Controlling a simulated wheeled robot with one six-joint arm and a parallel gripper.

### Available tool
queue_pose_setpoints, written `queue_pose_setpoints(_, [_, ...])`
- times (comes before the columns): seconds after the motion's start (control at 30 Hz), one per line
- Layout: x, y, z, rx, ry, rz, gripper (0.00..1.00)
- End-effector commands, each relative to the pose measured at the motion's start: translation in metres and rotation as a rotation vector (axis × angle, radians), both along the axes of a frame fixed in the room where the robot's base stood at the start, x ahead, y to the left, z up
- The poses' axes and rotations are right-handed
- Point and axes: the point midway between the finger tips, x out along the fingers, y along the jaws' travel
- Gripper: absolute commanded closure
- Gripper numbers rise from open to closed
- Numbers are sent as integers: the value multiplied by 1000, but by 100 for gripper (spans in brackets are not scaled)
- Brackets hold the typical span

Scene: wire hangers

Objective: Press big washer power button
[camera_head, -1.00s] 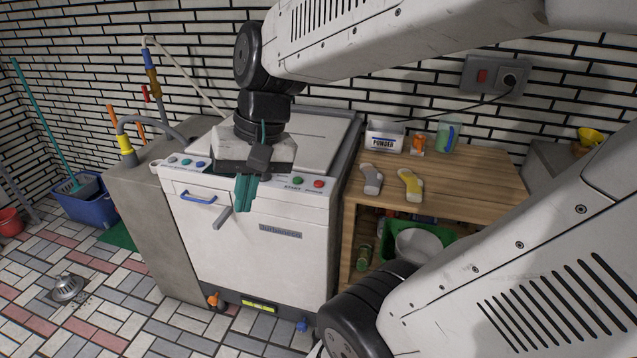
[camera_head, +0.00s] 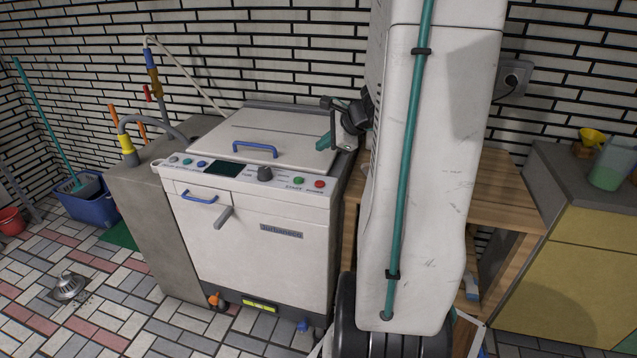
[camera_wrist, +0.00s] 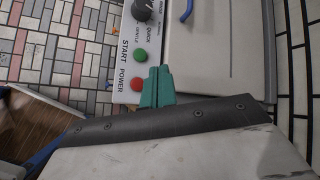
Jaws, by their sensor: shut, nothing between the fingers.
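The big washer (camera_head: 262,262) is white, with a control strip along its top front edge. Its red power button (camera_head: 319,184) is at the right end of the strip, beside the green start button (camera_head: 298,181). In the wrist view the red button (camera_wrist: 136,83) is labelled POWER and is fully visible. My gripper (camera_head: 323,141) has teal fingers, shut and empty, above the right side of the lid, behind the button in the head view. In the wrist view the fingers (camera_wrist: 158,72) are just right of the red button, apart from it in the picture; their height above the panel is unclear.
A dark knob (camera_head: 265,173) and display (camera_head: 223,169) are on the strip. The lid has a blue handle (camera_head: 255,148). A wooden table (camera_head: 500,185) on the right is largely hidden by my arm. A grey block (camera_head: 152,215) stands left of the washer.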

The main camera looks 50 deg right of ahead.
Motion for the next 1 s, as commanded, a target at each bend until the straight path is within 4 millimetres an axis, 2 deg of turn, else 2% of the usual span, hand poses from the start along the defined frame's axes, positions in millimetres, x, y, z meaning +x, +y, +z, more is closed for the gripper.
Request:
queue_pose_setpoints(0.27, [0, 1, -6, 1, 0, 3, 100])
queue_pose_setpoints(0.7, [0, 1, -64, 3, 2, 4, 100])
queue_pose_setpoints(1.0, [0, 1, -86, 0, 1, 3, 100])
